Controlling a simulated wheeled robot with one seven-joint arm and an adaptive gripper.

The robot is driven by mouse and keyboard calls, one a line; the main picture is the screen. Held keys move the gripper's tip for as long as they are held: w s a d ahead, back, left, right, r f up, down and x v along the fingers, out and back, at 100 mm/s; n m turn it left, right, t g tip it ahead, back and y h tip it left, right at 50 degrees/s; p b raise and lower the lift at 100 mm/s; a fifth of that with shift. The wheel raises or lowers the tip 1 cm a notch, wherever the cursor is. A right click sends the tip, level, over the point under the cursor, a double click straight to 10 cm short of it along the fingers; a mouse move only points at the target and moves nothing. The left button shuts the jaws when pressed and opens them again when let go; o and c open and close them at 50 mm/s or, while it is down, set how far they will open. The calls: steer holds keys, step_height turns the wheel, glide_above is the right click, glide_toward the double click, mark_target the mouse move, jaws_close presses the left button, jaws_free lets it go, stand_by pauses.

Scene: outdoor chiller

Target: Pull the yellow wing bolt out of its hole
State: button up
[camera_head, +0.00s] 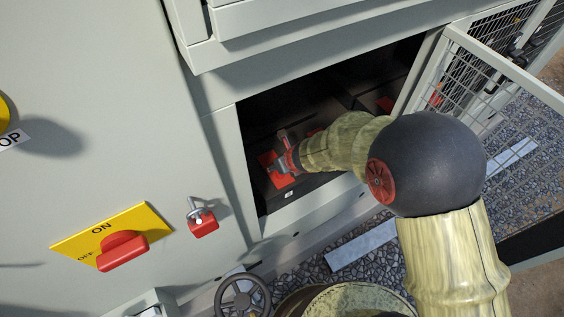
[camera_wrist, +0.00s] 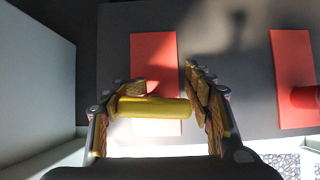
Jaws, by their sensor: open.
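The yellow wing bolt (camera_wrist: 155,107) shows in the wrist view as a yellow bar lying crosswise between my fingers, in front of a red plate (camera_wrist: 154,55) on a dark panel. My gripper (camera_wrist: 163,78) is open, with one finger at each end of the bar. The bar's ends are close to both fingers; I cannot tell whether they touch. The hole and the bolt's shank are hidden. In the head view my gripper (camera_head: 281,160) is inside the dark cabinet opening at the red plate (camera_head: 268,161). The bolt cannot be made out there.
A second red plate (camera_wrist: 292,75) with a red cylinder (camera_wrist: 305,97) is to the right. The pale frame of the opening (camera_head: 318,206) surrounds my arm. A mesh door (camera_head: 485,75) stands open at right. A red switch (camera_head: 122,250) and padlock (camera_head: 203,222) are on the left panel.

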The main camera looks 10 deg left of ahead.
steer(key=shift+d+f, duration=0.35)
steer(key=shift+d, duration=0.15)
steer(key=o, duration=0.8)
steer(key=shift+d, duration=0.1)
steer(key=o, duration=0.5)
steer(key=shift+w+a+r, duration=0.1)
steer(key=shift+a+r, duration=0.1)
steer(key=p+v, duration=0.3)
steer(key=v, duration=0.4)
steer(key=shift+w+a, duration=0.15)
steer(key=shift+s+r+p, duration=0.3)
steer(key=shift+r+p, duration=0.1)
